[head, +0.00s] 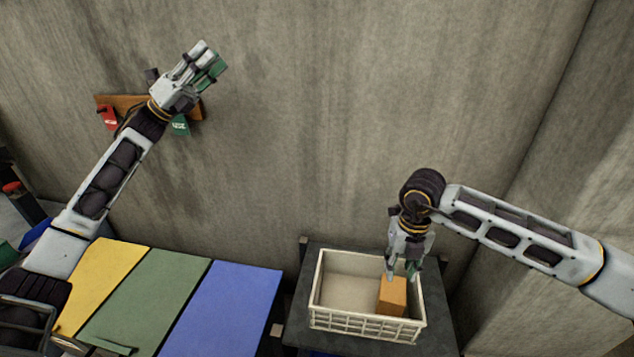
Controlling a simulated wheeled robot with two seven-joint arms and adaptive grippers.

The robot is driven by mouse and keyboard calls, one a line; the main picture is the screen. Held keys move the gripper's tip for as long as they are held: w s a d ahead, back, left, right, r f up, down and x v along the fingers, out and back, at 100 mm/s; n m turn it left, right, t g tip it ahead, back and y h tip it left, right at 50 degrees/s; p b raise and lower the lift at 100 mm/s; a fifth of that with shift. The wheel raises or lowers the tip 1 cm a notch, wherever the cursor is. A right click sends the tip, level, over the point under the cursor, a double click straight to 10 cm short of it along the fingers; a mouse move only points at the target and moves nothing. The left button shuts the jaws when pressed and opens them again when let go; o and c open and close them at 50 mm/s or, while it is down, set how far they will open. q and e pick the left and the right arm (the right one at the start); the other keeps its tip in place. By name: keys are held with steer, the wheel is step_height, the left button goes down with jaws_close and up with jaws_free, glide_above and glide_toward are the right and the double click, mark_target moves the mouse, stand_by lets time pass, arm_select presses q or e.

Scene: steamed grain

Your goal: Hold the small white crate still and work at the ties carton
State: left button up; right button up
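The small white crate (366,325) stands on a dark stand at the lower right, open at the top. A plain orange-brown carton (392,297) sits inside it at the right end; I see no label that names it as the ties carton. My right gripper (401,276) points down into the crate just above the carton, its fingertips apart. I cannot tell whether they touch the carton. My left gripper (212,56) is raised high in front of the wall, away from the crate, with no hold on it. Its fingers lie close together, and their opening is unclear.
Yellow (105,275), green (150,300) and blue (225,308) panels lie side by side at the lower left. A wooden wall rack (122,102) holds red and green tags behind my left arm. The dark stand (300,300) has a narrow free margin around the crate.

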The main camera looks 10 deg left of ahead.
arm_select(q)
steer(key=s+d+f+m+g, duration=0.25)
steer(key=d+f+g, duration=0.3)
steer(key=d, duration=0.65)
steer(key=s+d+f+m+g, duration=0.1)
steer(key=s+d+f+g, duration=0.35)
steer(key=d, duration=0.85)
steer(key=s+d+f+m+g+y, duration=0.3)
steer(key=s+d+f+m+g, duration=0.15)
steer(key=s+d, duration=0.35)
steer(key=s+d+f+m+g+y, duration=0.2)
steer(key=s+d+f+m+g, duration=0.3)
steer(key=d, duration=0.5)
steer(key=m+t+y, duration=0.8)
steer(key=m+y, duration=1)
steer(key=m, duration=0.1)
glide_above(317, 274)
steer(key=shift+g, duration=0.25)
steer(key=shift+f, duration=11.9)
